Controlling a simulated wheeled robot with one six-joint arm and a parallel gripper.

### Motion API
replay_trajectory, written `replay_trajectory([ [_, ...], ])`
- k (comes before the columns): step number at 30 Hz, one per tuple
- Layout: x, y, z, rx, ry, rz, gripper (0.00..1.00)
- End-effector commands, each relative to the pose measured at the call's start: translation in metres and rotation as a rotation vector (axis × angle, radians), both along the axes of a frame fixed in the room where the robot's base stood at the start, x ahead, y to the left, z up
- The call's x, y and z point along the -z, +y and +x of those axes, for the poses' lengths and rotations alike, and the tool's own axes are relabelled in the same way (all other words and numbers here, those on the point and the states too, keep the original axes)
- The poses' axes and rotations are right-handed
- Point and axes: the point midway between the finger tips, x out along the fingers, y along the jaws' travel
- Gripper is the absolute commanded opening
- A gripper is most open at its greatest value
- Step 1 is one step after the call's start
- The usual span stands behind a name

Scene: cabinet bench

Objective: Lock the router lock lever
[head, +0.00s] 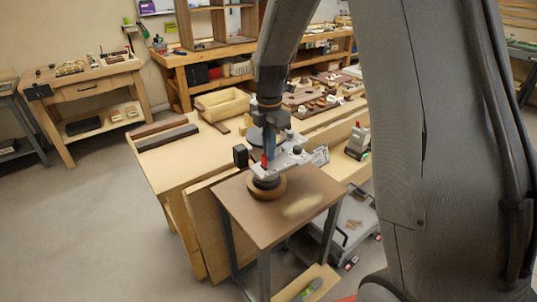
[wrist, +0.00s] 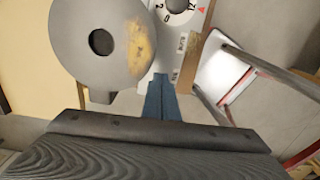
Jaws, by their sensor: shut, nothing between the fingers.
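The router (head: 290,158) stands on a small brown-topped table, on a round wooden base. In the wrist view its grey round disc (wrist: 105,42) with a dark hole and its pale panel (wrist: 176,55) with a numbered dial are close to the camera. A small upright red part (head: 264,162) shows on its left side; I cannot tell if this is the lock lever. My gripper (head: 266,150) points down over the router; its blue fingers (wrist: 160,82) are shut and empty, beside the disc and panel. Whether they touch the router is unclear.
The small table's brown top (head: 240,207) is bare around the router. A long workbench behind holds dark boards (head: 167,135), a wooden tray (head: 222,102) and several small parts.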

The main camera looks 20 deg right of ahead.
Motion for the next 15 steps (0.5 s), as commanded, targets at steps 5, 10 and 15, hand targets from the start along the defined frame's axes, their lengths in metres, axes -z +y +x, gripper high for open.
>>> replay_trajectory([
  [5, -0.0002, 0.0042, -0.0016, -0.001, 0.0, 0.0, 0.0],
  [10, -0.0002, 0.0066, -0.0024, -0.001, 0.0, 0.0, 0.0],
  [15, -0.0021, 0.0053, -0.002, 0.0, 0.0, 0.0, 0.0],
])
